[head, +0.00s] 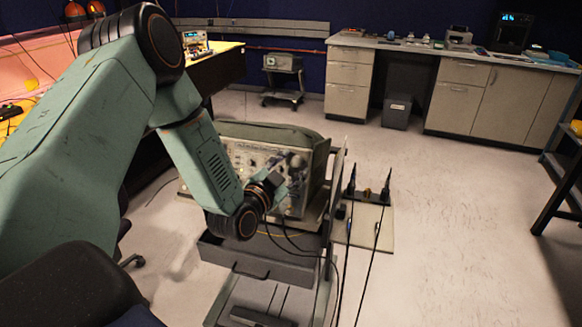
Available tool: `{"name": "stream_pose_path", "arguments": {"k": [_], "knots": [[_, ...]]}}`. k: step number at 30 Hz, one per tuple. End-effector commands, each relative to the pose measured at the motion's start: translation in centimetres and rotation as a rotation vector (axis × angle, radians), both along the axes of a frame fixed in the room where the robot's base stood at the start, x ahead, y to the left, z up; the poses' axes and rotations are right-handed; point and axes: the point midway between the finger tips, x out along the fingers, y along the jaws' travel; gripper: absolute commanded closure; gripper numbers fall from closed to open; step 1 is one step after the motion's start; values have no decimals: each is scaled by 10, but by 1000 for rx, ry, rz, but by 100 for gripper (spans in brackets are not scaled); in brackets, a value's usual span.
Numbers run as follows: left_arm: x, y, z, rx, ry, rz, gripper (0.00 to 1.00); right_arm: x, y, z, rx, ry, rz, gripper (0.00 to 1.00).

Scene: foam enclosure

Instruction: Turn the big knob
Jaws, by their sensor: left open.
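An electronic instrument (262,158) with a green-grey case and a front panel full of knobs and sockets stands on a cart. A round grey shape (297,160) on the panel's right part looks like the big knob; it is small and partly covered. My left arm reaches in from the left. My left gripper (284,184) is open in front of the right part of the panel, close to this knob and just below it. I cannot tell whether its fingers touch the knob. The gripper and wrist hide part of the panel. My right gripper is out of view.
The cart has a grey drawer (255,262) below the instrument, and dark cables hang in front. A board (368,224) with upright dark rods lies on the floor to the right. Cabinets (480,95) line the back wall. The floor (460,230) at right is clear.

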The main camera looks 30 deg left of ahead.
Motion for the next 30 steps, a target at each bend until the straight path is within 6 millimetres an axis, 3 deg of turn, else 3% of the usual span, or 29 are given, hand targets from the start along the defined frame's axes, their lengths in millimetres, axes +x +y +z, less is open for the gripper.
{"name": "stream_pose_path", "arguments": {"k": [8, 21, 30], "knots": [[-4, 0, -1, -2, 2, 1, 50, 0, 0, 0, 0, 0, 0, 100], [-69, -4, 2, -6, 3, 5, 50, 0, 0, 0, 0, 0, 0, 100], [-100, -6, 3, -5, 4, 5, 50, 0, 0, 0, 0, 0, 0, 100]]}}
